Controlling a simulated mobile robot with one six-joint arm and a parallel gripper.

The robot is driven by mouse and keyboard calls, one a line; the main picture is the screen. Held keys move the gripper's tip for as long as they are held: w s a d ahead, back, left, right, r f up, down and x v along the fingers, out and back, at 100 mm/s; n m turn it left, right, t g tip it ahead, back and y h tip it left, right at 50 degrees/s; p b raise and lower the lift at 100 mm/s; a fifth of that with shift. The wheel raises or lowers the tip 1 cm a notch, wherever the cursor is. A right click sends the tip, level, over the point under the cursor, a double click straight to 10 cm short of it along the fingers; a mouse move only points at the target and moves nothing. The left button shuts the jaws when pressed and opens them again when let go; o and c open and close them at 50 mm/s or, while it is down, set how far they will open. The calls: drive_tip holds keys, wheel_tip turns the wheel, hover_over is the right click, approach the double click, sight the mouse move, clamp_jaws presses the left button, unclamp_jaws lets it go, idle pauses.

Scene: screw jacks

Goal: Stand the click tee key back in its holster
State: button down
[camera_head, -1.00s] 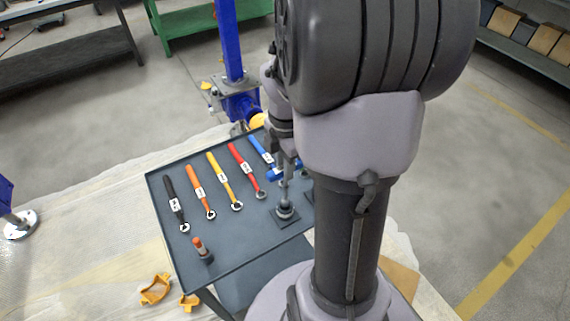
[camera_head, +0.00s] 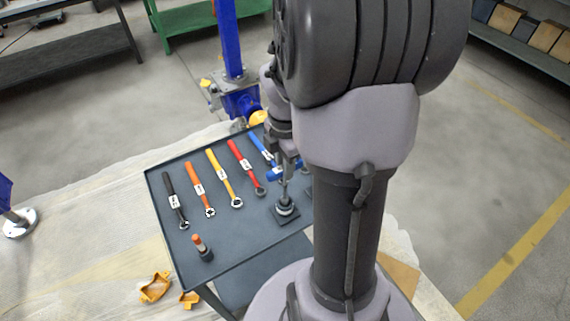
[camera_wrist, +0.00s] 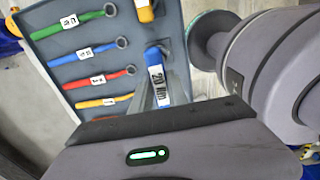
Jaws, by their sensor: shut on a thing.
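The click tee key (camera_head: 276,175) has a blue crossbar and a thin upright shaft in the head view. My gripper (camera_head: 287,162) is shut on it from above, partly hidden by my arm. In the wrist view the blue bar with a white "20 Nm" label (camera_wrist: 157,80) lies between my gripper's fingers (camera_wrist: 155,97). The holster (camera_head: 286,208) is a dark round cup on a square base at the tray's right side. The shaft stands nearly upright over the cup. I cannot tell whether its tip is inside.
Several coloured ring wrenches (camera_head: 220,178) lie in a row on the dark tray (camera_head: 240,245). A short orange-topped piece (camera_head: 203,248) stands near its front left. A blue screw jack (camera_head: 238,95) stands behind. Yellow parts (camera_head: 156,287) lie on the floor. The tray's front middle is clear.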

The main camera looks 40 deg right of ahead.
drive_tip(key=shift+f+b, duration=1.5)
drive_tip(key=shift+f, duration=0.8)
drive_tip(key=c, duration=1.2)
unclamp_jaws()
wheel_tip(320, 180, up, 18)
drive_tip(key=p, duration=0.9)
drive_tip(key=shift+f, duration=0.25)
